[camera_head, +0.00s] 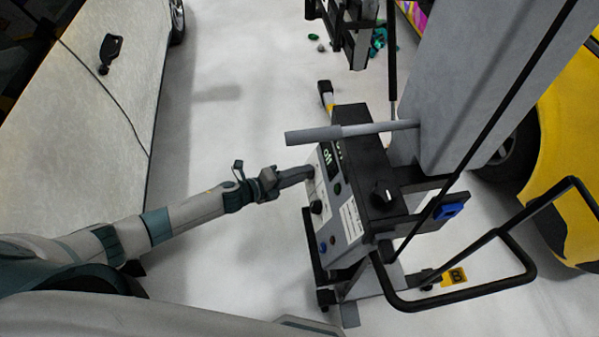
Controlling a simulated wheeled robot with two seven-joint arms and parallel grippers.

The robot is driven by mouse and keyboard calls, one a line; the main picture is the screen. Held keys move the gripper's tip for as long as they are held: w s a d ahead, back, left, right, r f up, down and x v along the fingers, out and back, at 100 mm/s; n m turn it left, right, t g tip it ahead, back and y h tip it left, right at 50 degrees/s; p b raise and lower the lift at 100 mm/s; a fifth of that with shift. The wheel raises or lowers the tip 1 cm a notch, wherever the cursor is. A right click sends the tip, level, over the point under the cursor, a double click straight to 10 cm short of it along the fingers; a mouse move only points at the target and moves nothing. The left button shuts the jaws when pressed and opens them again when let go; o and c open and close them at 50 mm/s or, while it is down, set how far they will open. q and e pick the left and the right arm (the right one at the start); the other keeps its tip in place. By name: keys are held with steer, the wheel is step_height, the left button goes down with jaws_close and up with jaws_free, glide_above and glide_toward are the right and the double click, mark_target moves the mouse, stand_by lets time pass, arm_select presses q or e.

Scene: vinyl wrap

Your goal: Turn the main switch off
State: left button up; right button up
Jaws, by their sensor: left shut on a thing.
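A control box (349,222) with a pale front panel stands on the grey lift column, right of centre. My right gripper is not in view.
A grey lift column (475,90) rises behind the box, with a grey bar (345,132) sticking out above it. A black tubular frame (460,297) stands at lower right. A white car (90,130) is at left, a yellow car (565,150) at right.

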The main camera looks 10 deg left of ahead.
arm_select(q)
steer(key=shift+w+r, duration=0.1)
steer(key=o, duration=1)
steer(key=shift+b+v, duration=2.3)
steer(key=shift+v, duration=6.4)
